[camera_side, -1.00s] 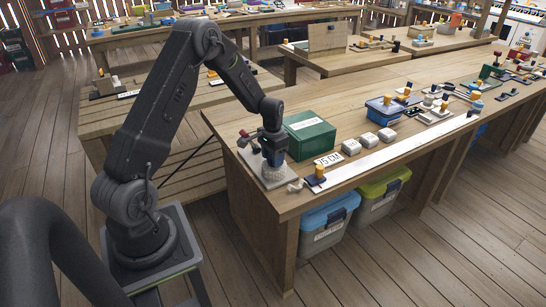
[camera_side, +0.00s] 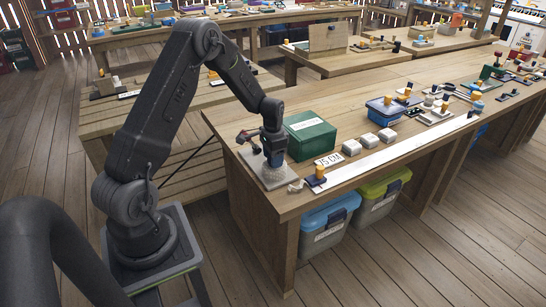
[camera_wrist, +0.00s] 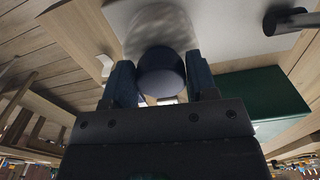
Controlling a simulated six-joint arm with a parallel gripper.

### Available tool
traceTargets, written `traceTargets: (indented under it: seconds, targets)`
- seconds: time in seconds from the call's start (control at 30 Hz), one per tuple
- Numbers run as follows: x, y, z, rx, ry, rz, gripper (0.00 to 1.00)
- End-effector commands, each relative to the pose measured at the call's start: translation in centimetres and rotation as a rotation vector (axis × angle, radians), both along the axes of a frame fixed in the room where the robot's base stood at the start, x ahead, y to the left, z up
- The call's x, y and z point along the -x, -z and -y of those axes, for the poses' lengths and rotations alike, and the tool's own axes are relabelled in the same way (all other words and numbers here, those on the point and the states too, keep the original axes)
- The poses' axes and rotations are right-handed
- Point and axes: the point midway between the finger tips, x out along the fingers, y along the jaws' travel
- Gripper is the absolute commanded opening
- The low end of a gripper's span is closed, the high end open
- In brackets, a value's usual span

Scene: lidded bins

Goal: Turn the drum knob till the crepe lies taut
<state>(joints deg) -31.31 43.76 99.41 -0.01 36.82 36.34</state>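The drum (camera_side: 273,174) stands on a pale square plate (camera_side: 255,170) at the bench's near left corner. In the wrist view the drum (camera_wrist: 160,25) looks pale and blurred. Its round dark blue knob (camera_wrist: 161,73) sits between the two fingers of my gripper (camera_wrist: 161,80), which appear to touch both sides. The side view shows my gripper (camera_side: 274,155) upright over the drum. A long white strip (camera_side: 400,150), perhaps the crepe, lies along the bench's front edge. A small crumpled pale piece (camera_side: 296,186) lies between it and the plate. I cannot tell how tight the strip is.
A green box (camera_side: 309,137) stands close behind the drum. A dark crank-like part (camera_side: 243,137) is left of my gripper. An orange-topped block (camera_side: 319,174), a 75 CM card (camera_side: 330,160) and several pale blocks (camera_side: 351,147) stand along the strip.

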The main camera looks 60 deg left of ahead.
Motion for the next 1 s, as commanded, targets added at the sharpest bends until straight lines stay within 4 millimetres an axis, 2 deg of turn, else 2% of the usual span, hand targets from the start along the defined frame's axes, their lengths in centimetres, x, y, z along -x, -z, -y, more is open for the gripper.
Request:
traceTargets:
  seconds: [0.03,0.2,0.43,0.57,0.67,1.0]
  targets:
    - [0.0,0.0,0.0,0.0,0.0,0.0,0.58]
    - [0.0,0.0,0.0,0.0,-0.001,0.0,0.74]
    - [0.0,0.0,0.0,0.0,-0.001,0.0,0.75]
    - [0.0,-0.7,0.0,-0.001,-0.001,0.002,0.75]
    - [-0.1,-2.2,0.0,-0.002,-0.001,0.003,0.75]
    - [-0.1,-9.7,0.0,-0.003,-0.001,0.004,0.75]
